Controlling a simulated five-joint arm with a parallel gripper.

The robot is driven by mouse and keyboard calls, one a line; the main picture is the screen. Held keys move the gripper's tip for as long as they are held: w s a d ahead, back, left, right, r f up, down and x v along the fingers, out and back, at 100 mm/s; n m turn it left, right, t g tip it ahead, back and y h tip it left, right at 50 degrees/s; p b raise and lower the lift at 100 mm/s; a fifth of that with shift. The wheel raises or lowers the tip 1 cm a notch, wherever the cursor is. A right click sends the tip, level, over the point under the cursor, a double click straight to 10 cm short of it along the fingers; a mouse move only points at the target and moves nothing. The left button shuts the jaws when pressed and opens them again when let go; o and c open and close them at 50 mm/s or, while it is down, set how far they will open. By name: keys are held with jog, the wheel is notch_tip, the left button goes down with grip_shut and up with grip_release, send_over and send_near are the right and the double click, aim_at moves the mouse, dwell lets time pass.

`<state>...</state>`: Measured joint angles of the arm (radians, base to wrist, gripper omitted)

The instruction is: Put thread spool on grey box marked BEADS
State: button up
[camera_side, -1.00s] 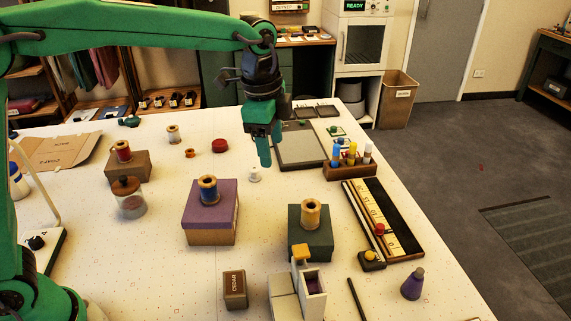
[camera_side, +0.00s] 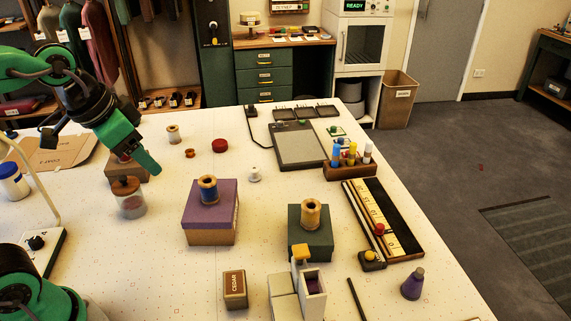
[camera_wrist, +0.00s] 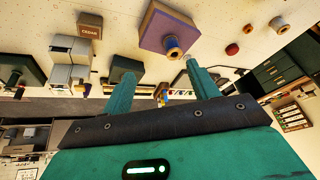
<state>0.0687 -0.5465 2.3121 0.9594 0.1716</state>
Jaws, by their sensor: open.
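My gripper (camera_side: 152,168) is at the left of the table, open and empty, in front of the brown box (camera_side: 138,177). Its two spread fingers also show in the wrist view (camera_wrist: 160,70). A loose tan spool (camera_side: 173,134) stands at the back of the table. A blue spool (camera_side: 208,189) stands on a purple-topped box (camera_side: 213,223). A tan-yellow spool (camera_side: 311,212) stands on a dark green box (camera_side: 311,242). The red spool on the brown box is hidden behind my gripper. I can read no BEADS mark, and no box is clearly the grey one.
A lamp (camera_side: 38,243) stands at left. The centre strip is fairly clear.

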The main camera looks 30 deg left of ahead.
jog(key=s+f+n, duration=0.1)
jog(key=s+a+n, duration=0.1)
jog(key=s, duration=0.1)
jog(key=s+f, duration=0.1)
jog(key=shift+s+a+f+n+t, duration=0.2)
jog(key=shift+a+f+n+t, duration=0.1)
jog(key=shift+a+n+t, duration=0.1)
